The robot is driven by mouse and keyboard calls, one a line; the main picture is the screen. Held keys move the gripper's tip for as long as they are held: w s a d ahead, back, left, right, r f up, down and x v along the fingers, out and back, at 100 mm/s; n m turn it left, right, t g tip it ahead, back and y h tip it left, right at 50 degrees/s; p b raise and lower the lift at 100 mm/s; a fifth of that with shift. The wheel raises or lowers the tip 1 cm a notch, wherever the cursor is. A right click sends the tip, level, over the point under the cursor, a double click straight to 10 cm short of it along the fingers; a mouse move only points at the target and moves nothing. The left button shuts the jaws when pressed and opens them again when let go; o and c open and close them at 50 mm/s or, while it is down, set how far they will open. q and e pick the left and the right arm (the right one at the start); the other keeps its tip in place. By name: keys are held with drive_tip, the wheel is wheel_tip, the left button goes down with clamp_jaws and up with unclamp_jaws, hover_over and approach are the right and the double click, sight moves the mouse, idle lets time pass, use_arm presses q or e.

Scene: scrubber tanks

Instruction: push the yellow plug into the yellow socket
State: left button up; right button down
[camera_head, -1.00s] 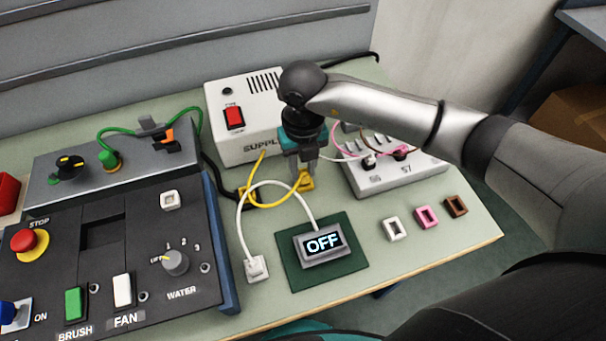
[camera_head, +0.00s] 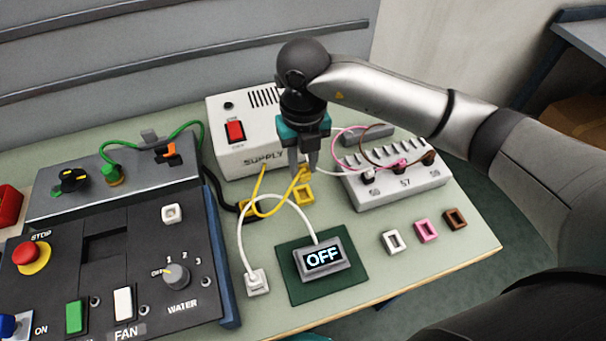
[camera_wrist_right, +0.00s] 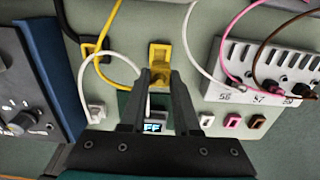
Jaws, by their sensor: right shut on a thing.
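The yellow plug (camera_head: 304,174) is held between the fingertips of my right gripper (camera_head: 305,170), with the yellow cable looping off to the left. The yellow socket (camera_head: 304,193) lies on the bench just below and in front of the plug. In the head view the plug appears apart from it, above the bench. In the right wrist view the yellow socket (camera_wrist_right: 159,54) shows just beyond the fingertips of the right gripper (camera_wrist_right: 165,75). The fingers partly hide the plug there. My left gripper is in neither current view.
A white supply box (camera_head: 240,140) stands behind, left of the gripper. A white terminal block (camera_head: 400,180) with pink, brown and white wires is at the right. The OFF display (camera_head: 323,258) and a white cable loop (camera_head: 241,230) are in front. A control panel (camera_head: 110,260) fills the left.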

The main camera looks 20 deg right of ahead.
wheel_tip(320, 180, up, 13)
drive_tip(key=b, duration=0.3)
approach(302, 169)
drive_tip(key=shift+d+r, duration=0.1)
drive_tip(key=a+f+b, duration=0.1)
drive_tip(key=a, duration=1.1)
drive_tip(key=shift+s+f, duration=0.25)
drive_tip(key=shift+f, duration=0.05)
